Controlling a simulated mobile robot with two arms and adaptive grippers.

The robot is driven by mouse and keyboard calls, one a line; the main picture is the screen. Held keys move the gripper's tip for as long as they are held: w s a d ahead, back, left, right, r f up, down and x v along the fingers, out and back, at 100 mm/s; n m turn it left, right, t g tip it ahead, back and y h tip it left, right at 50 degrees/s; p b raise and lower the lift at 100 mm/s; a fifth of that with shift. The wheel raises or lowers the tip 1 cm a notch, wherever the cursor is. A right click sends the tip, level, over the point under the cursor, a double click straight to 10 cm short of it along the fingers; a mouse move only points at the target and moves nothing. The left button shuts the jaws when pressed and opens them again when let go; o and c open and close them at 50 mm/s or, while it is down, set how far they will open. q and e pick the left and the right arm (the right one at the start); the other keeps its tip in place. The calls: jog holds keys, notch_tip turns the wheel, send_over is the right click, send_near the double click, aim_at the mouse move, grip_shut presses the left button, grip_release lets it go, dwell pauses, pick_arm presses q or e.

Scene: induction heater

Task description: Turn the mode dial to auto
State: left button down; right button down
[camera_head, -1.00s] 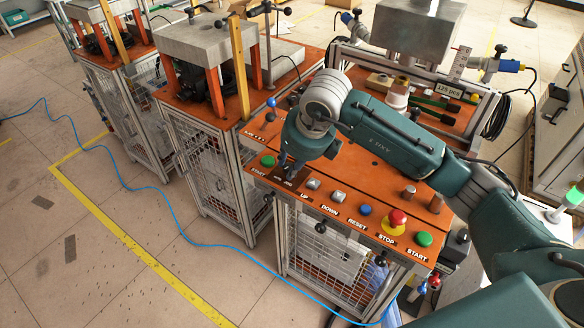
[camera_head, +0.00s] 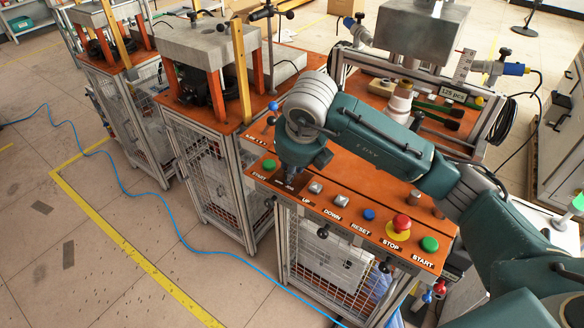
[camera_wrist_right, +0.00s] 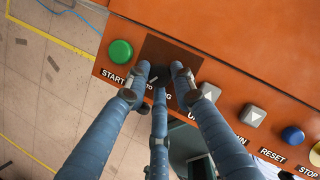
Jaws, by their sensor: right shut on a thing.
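The orange control panel (camera_head: 325,203) carries a dark square plate (camera_wrist_right: 185,62) between the left green START button (camera_wrist_right: 120,52) and the UP button. The mode dial (camera_wrist_right: 160,75) is a small dark shape on this plate, mostly hidden between my fingers. Partly covered lettering, ending in "TO" and "G", shows below it. My right gripper (camera_wrist_right: 160,78) has its three blue-grey fingers closed around the dial from above. In the head view my right gripper (camera_head: 291,178) covers the dial, so its pointer direction cannot be read. My left gripper is not in view.
Right of the plate are the UP button (camera_head: 315,188), DOWN button (camera_head: 342,201), blue RESET button (camera_head: 369,214), red STOP button (camera_head: 401,223) and right green START button (camera_head: 429,243). The press frame (camera_head: 425,35) stands behind. A blue cable (camera_head: 130,187) crosses the floor.

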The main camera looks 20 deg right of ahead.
jog(key=c, duration=1.5)
grip_release()
jog(key=shift+w+r, duration=0.25)
jog(key=shift+o, duration=0.2)
jog(key=shift+s+f, duration=0.1)
jog(key=v, duration=1.2)
jog(key=shift+s+f, duration=0.1)
